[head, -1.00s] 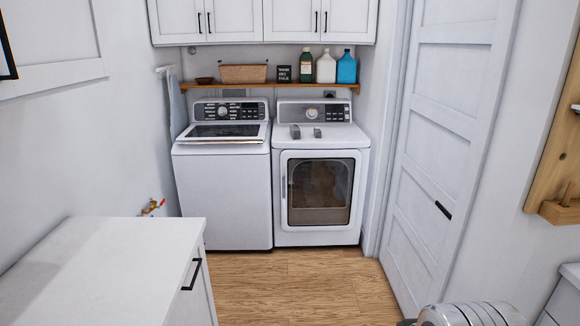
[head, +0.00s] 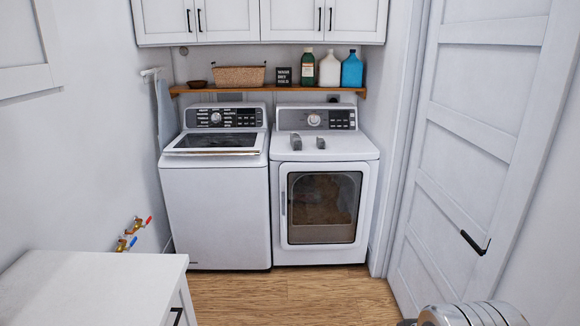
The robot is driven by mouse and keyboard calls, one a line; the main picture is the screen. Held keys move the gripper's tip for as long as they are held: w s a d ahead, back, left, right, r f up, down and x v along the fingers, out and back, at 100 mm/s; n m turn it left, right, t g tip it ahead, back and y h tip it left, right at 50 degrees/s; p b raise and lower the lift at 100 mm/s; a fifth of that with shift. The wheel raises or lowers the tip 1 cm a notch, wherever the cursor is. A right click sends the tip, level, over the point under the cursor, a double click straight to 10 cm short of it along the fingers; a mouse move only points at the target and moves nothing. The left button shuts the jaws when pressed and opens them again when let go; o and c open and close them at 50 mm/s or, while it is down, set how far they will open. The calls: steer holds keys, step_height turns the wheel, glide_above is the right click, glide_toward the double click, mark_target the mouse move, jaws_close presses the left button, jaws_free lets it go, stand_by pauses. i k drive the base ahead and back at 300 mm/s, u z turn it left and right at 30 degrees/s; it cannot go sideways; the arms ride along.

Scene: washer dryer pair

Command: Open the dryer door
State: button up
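The dryer (head: 325,157) is the white front-loading machine on the right of the pair, against the back wall. Its door (head: 322,238) has a dark glass window (head: 322,208) and looks closed. A vertical handle (head: 283,204) shows on the door's left side. My gripper is not visible. Only a metallic rounded part, which looks like part of my own arm, shows at the bottom right, well short of the dryer.
A top-loading washer (head: 215,215) stands to the left of the dryer. A white counter (head: 90,285) fills the lower left, with water valves (head: 132,233) on the wall behind it. A white panelled door (head: 465,180) is on the right. Bare wood floor (head: 290,292) lies before the machines.

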mark_target(323, 204)
steer(key=i, duration=3.25)
steer(key=u, duration=2)
